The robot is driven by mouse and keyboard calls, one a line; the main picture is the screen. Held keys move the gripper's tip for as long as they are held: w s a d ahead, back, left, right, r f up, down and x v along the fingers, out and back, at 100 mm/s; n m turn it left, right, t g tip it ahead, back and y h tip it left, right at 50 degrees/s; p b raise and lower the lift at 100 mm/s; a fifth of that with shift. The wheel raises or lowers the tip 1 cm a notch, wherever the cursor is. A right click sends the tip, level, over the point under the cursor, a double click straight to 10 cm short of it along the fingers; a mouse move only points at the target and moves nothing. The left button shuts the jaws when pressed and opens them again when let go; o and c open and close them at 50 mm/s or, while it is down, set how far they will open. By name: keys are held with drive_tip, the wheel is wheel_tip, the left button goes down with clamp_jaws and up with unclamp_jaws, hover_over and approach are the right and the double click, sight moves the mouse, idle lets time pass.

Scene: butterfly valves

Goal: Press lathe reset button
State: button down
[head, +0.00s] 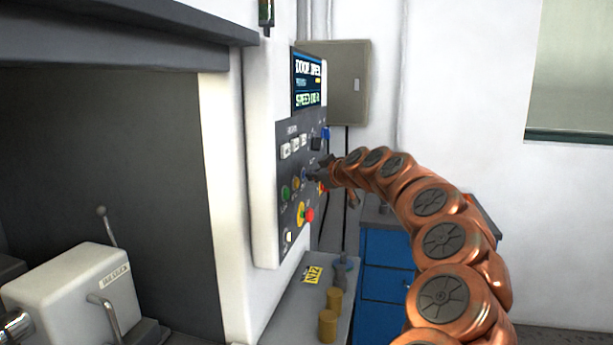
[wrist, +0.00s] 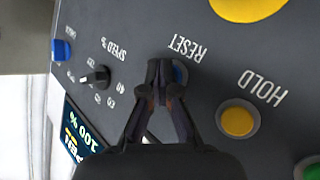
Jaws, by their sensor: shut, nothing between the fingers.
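The lathe control panel (head: 288,220) is upright on the machine's white housing in the head view; its dark face fills much of the wrist view (wrist: 225,55). In the head view my gripper (head: 315,174) is small and dark, reaching the panel from the right.
A yellow button (wrist: 237,121) labelled HOLD and a green button (wrist: 313,172) are close by. A speed knob (wrist: 97,76) and a blue switch (wrist: 61,50) lie left. A red stop button (head: 309,214) is lower on the panel. A blue cabinet (head: 387,250) stands behind my arm.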

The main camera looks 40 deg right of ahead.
drive_tip(key=shift+s+d, duration=0.1)
drive_tip(key=shift+s+d+f+b, duration=0.1)
drive_tip(key=shift+s+d+b, duration=0.25)
drive_tip(key=shift+s+b, duration=0.4)
drive_tip(key=shift+w, duration=0.2)
drive_tip(key=shift+s+d, duration=0.1)
drive_tip(key=shift+s, duration=0.05)
drive_tip(key=shift+s+d+b, duration=0.7)
drive_tip(key=shift+s+b, duration=0.1)
drive_tip(key=shift+s, duration=0.2)
drive_tip(key=shift+s+d+b, duration=0.65)
drive_tip(key=shift+s+b, duration=0.1)
drive_tip(key=shift+s, duration=0.2)
